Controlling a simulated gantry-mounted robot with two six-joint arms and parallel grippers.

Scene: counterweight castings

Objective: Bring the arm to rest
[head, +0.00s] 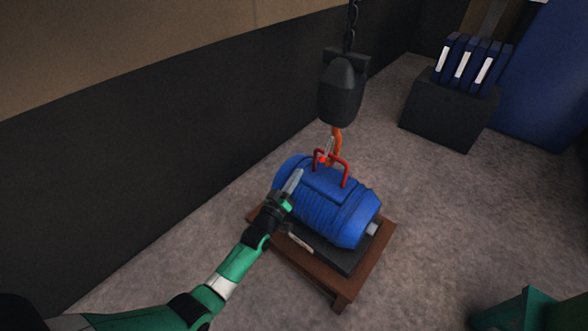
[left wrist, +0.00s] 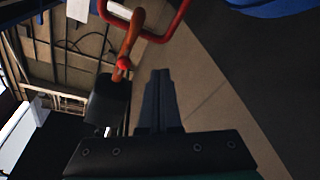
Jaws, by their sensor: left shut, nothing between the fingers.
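My left arm (head: 236,265) is green and black and reaches in from the lower left in the head view. Its gripper (head: 297,174) is shut and empty, in front of the left end of the blue ribbed motor-like casting (head: 334,205). In the left wrist view the gripper fingers (left wrist: 161,75) lie together. The casting has a red lifting handle (head: 345,172) on top, which also shows in the left wrist view (left wrist: 172,27). An orange hook (head: 337,140) hangs at the handle; I cannot tell whether it bears on it. My right gripper is not in view.
The casting sits on a black base on a brown wooden pallet (head: 337,283). A dark hoist block (head: 341,88) hangs from a chain above. A dark box (head: 446,110) with blue binders (head: 466,62) stands at the back right. Grey floor (head: 440,215) is clear to the right.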

